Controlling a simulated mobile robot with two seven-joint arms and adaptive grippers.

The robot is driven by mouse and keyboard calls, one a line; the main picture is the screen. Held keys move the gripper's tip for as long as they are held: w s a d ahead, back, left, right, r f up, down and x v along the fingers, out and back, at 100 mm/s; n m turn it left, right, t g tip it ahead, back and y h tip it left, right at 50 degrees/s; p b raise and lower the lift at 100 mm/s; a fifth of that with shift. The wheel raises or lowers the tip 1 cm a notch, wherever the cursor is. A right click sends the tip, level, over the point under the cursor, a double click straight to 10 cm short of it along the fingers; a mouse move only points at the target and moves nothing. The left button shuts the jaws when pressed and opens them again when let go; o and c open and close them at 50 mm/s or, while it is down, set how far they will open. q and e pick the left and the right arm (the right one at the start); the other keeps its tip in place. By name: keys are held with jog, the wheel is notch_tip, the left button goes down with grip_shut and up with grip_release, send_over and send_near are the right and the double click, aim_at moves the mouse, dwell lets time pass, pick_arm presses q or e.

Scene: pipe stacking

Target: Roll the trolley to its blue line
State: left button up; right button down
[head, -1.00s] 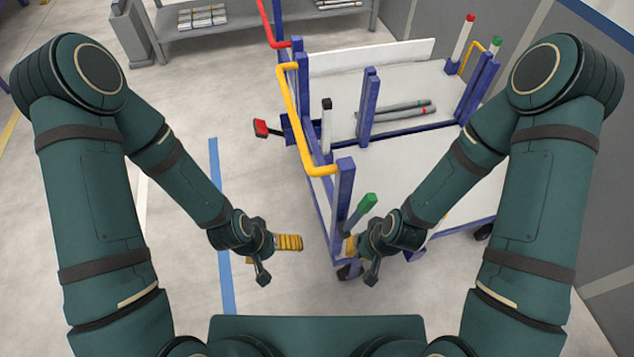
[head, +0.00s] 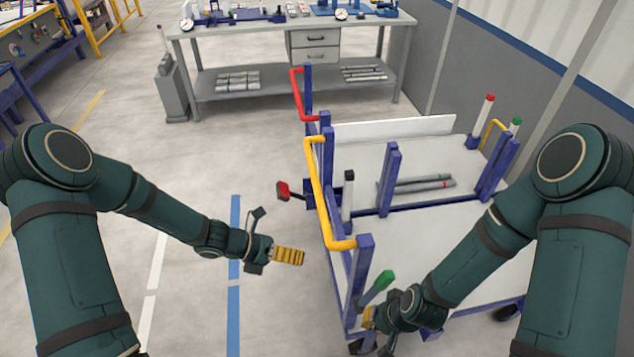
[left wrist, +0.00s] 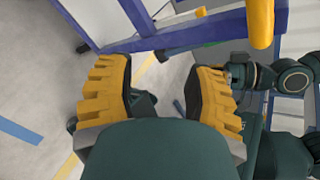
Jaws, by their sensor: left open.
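The trolley (head: 365,280) has blue posts, pale decks, and red and yellow rails on its left side. The blue line (head: 235,215) runs along the floor to the left of the trolley, apart from it. My left gripper (head: 289,257) is between the line and the trolley, with nothing between its fingers. In the left wrist view its two yellow fingers (left wrist: 158,95) stand wide apart.
Grey pipes (head: 420,184) lie on the trolley deck. A grey wall is on the right. Floor left of the trolley is clear.

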aim_at(316, 184)
pick_arm(q)
jog(key=w+a+r+n+t+h, duration=0.2)
jog(key=w+a+r+n+t, duration=0.45)
jog(key=w+r+n, duration=0.35)
jog(key=shift+n+t, duration=0.25)
jog(key=shift+n, duration=0.35)
jog(key=x, duration=0.5)
jog(key=f+x, duration=0.1)
jog(key=x, duration=0.3)
jog(key=b+x, duration=0.1)
jog(key=x, duration=0.4)
jog(key=shift+w+d+f, duration=0.15)
jog(key=shift+f, duration=0.05)
grip_shut()
